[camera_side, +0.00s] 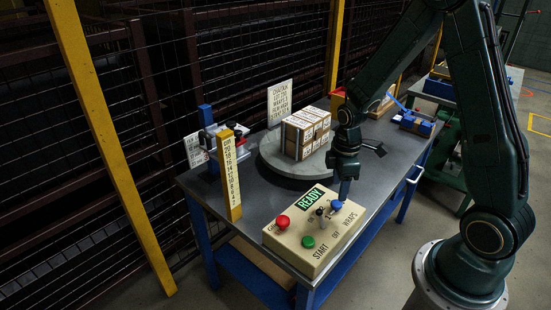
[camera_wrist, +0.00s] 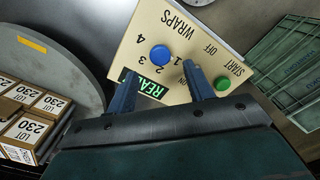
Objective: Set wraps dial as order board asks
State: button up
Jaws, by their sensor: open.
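The wraps dial is a blue round knob (camera_side: 336,205) on a cream control box (camera_side: 283,243); it also shows in the wrist view (camera_wrist: 160,56), with numbers 1 to 4 beside it. I cannot make out where it points. My gripper (camera_side: 344,194) is open above the box, close to the dial. In the wrist view its fingertips (camera_wrist: 160,76) are spread, with the dial just beyond them and nothing held. The order board (camera_side: 279,102) is a white sign behind the turntable; its lines are too small to read surely. The display (camera_side: 311,198) reads READY.
The box also has a red button (camera_side: 283,222), a green START button (camera_side: 308,242) and a black-tipped lever (camera_side: 320,212). A grey turntable (camera_side: 270,160) bears stacked cartons (camera_side: 300,138) labelled LOT 230. A yellow scale post (camera_side: 229,178) stands left of the box.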

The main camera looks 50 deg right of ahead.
aim_at(337, 203)
jog(key=shift+f, duration=2.8)
jog(key=c, duration=1)
jog(key=shift+o, duration=0.2)
